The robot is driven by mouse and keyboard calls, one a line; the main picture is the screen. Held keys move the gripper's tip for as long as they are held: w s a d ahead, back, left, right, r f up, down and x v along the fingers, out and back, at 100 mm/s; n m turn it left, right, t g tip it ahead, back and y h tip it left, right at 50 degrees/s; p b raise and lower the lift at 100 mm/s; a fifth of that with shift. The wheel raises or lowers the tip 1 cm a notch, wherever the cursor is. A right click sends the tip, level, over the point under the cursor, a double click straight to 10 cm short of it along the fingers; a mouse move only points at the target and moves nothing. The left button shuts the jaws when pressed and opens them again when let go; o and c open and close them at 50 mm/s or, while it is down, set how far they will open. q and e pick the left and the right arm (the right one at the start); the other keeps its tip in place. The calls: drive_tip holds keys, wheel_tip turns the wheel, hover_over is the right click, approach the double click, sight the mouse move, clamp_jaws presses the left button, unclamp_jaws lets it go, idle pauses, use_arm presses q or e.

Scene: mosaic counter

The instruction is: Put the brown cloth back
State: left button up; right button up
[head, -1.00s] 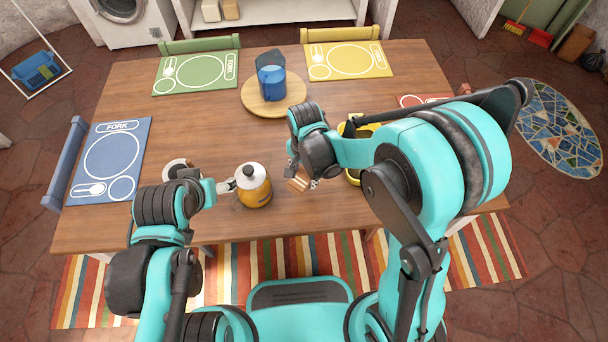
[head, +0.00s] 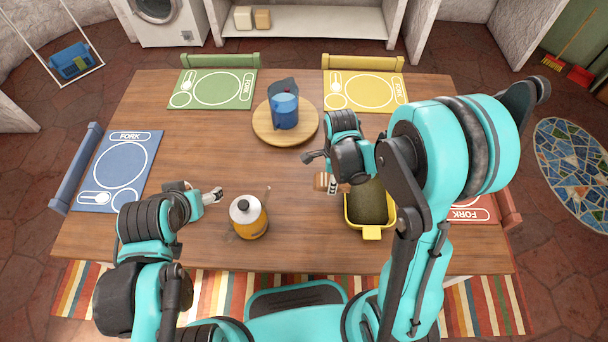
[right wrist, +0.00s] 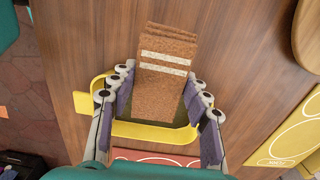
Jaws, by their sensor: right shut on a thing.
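The brown cloth (right wrist: 166,78) is a folded, layered piece with two white stripes. My right gripper (right wrist: 160,100) is shut on it, with a finger on each side. In the head view the cloth (head: 321,181) shows as a small brown piece below my right gripper (head: 330,184), at the left edge of a yellow basket (head: 371,233). A dark olive-brown mass (head: 370,203) fills the basket. In the right wrist view the basket (right wrist: 150,131) lies below the cloth. My left gripper (head: 216,194) is left of a yellow jar (head: 249,224), apart from it; its jaw opening is unclear.
A blue pitcher (head: 284,108) stands on a round wooden board (head: 262,126). Blue (head: 122,165), green (head: 224,90), yellow (head: 365,92) and red (head: 472,210) placemats lie at the table edges. The middle of the wooden table (head: 230,150) is clear.

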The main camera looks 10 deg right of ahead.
drive_tip(key=b, duration=0.2)
hover_over(307, 184)
wheel_tip(307, 184, down, 6)
drive_tip(key=shift+w+r, duration=0.1)
drive_tip(key=shift+r, duration=0.05)
drive_tip(key=shift+f+b, duration=0.95)
drive_tip(key=shift+f, duration=1.05)
drive_tip(key=o, duration=1.1)
drive_tip(key=shift+f, duration=0.15)
